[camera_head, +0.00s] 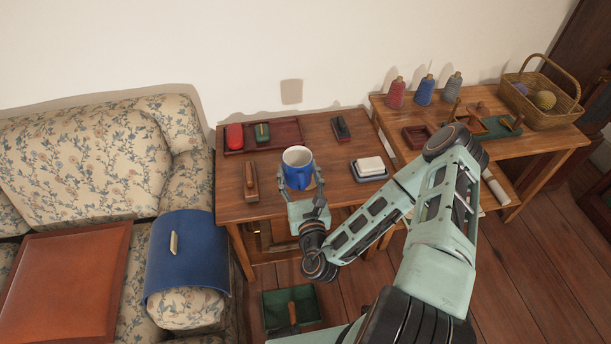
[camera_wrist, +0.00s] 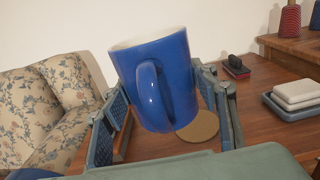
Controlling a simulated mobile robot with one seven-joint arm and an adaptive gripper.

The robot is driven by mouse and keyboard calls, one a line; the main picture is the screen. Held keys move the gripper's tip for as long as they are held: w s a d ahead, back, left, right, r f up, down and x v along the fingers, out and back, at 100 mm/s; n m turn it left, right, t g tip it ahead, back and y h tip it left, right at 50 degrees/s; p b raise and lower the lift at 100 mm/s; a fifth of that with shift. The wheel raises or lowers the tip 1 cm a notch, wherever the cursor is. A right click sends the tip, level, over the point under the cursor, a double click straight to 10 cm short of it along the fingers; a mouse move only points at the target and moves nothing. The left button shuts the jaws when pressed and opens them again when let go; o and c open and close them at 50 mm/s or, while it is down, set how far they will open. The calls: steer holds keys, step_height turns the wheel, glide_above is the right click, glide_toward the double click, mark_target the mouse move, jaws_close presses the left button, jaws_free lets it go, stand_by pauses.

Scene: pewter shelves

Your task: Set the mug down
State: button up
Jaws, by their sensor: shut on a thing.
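A blue mug (camera_head: 297,172) with a pale inside is held above the front middle of the small wooden table (camera_head: 340,143). In the wrist view the mug (camera_wrist: 158,82) fills the middle, slightly tilted, with its handle toward me. My gripper (camera_head: 308,204) is shut on the mug, with a finger on each side; the fingers also show in the wrist view (camera_wrist: 165,110). A round tan coaster (camera_wrist: 199,127) lies on the table below and behind the mug, mostly hidden by it in the head view.
A soap-like white block on a grey dish (camera_head: 369,168) stands right of the mug. A wooden-handled tool (camera_head: 251,182) lies left. A dark red tray (camera_head: 287,132) with red and green items is behind, beside a black stamp-like item (camera_head: 340,128). A floral sofa (camera_head: 90,155) adjoins the table.

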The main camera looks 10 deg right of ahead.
mark_target(303, 163)
steer(key=w+f, duration=0.1)
steer(key=w, duration=0.1)
steer(key=w+d+f+b, duration=0.1)
steer(key=w, duration=0.1)
steer(key=w+d+f, duration=0.1)
steer(key=w, duration=0.1)
steer(key=shift+d+f+b, duration=0.2)
steer(key=shift+f+b, duration=0.1)
steer(key=shift+f, duration=0.05)
steer(key=w+f, duration=0.1)
steer(key=f, duration=0.1)
steer(key=w+d+f+b, duration=0.1)
steer(key=w+f, duration=0.1)
steer(key=shift+w+d, duration=0.15)
steer(key=shift+w, duration=0.1)
steer(key=shift+w+d+f+b, duration=0.1)
steer(key=shift+f+b, duration=0.15)
steer(key=shift+f, duration=0.4)
steer(key=shift+w+a+f+b, duration=0.1)
steer(key=shift+f+b, duration=0.15)
steer(key=shift+f, duration=0.35)
steer(key=shift+w+d+f+b, duration=0.1)
steer(key=shift+f+b, duration=0.15)
steer(key=shift+f, duration=0.4)
steer(key=shift+f, duration=0.2)
steer(key=o, duration=1.4)
steer(key=shift+r, duration=0.15)
